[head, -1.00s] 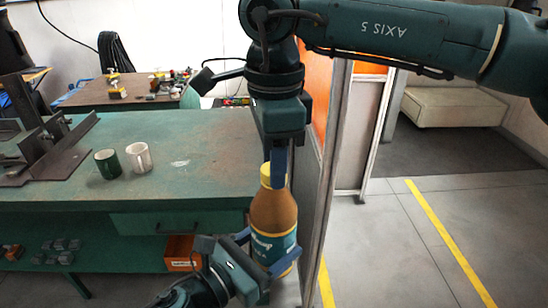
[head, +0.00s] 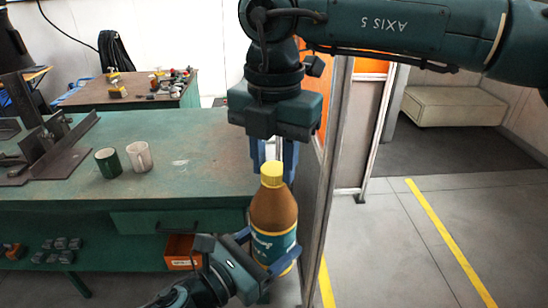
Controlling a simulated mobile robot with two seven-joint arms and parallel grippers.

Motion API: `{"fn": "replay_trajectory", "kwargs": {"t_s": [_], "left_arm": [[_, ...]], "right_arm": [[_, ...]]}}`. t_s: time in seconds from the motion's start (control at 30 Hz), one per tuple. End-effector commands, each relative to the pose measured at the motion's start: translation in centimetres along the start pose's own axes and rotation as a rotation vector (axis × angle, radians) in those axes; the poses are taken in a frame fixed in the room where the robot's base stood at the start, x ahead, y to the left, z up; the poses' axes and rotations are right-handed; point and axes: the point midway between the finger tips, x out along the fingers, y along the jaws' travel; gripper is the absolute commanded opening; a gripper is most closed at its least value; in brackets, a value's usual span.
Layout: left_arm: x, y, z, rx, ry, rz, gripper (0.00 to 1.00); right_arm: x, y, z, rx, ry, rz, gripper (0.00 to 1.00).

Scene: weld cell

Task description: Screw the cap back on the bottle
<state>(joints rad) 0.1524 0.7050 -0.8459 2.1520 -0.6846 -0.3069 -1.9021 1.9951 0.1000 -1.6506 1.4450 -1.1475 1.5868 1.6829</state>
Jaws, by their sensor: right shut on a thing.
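The brown bottle (head: 274,212) with a teal label stands upright in the lower middle of the head view. The yellow cap (head: 271,174) sits at the top of its neck, in line with it; how tightly it is seated cannot be seen. My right gripper (head: 273,170) points straight down from above, its blue fingers on either side of the cap and shut on it. My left gripper (head: 265,252) reaches in from the lower left, its blue fingers around the lower half of the bottle and shut on it.
The green workbench (head: 210,150) is left of the bottle, with a green mug (head: 108,163), a white mug (head: 139,157) and a metal fixture (head: 50,150). An orange bin (head: 180,250) sits on its lower shelf. A partition post (head: 325,190) stands close right. The right floor is clear.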

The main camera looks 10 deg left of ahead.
Motion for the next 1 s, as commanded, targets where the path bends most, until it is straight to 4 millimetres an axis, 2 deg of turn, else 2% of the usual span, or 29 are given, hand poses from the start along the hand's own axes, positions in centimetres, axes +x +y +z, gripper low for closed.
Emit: {"fn": "replay_trajectory", "kwargs": {"t_s": [0.03, 0.17, 0.2, 0.5, 0.77, 0.87, 1.0], "left_arm": [[0.0, 0.0, 0.1, 0.001, -0.003, -0.001, 0.04], [0.0, 0.0, 0.1, 0.001, -0.003, -0.001, 0.04], [0.0, 0.0, 0.1, 0.001, -0.003, -0.001, 0.04], [0.0, -0.1, 0.1, 0.001, -0.003, -0.002, 0.04], [0.0, 0.0, 0.1, 0.001, -0.003, -0.001, 0.04], [0.0, 0.0, 0.1, 0.001, -0.003, -0.001, 0.04], [0.0, 0.0, 0.1, 0.001, -0.003, -0.001, 0.04]], "right_arm": [[0.0, 0.0, 0.0, 0.068, -0.001, 0.0, 0.05], [0.0, 0.0, 0.0, 0.053, -0.001, 0.0, 0.05], [0.0, 0.0, 0.0, 0.052, -0.001, 0.0, 0.34], [0.0, 0.0, 0.0, 0.05, 0.0, 0.001, 0.58], [-0.2, 0.0, 0.0, 0.049, -0.001, 0.001, 0.58], [-1.1, 0.1, 0.0, 0.049, -0.003, 0.004, 0.58], [-3.6, 0.1, 0.0, 0.05, -0.003, 0.004, 0.58]]}}
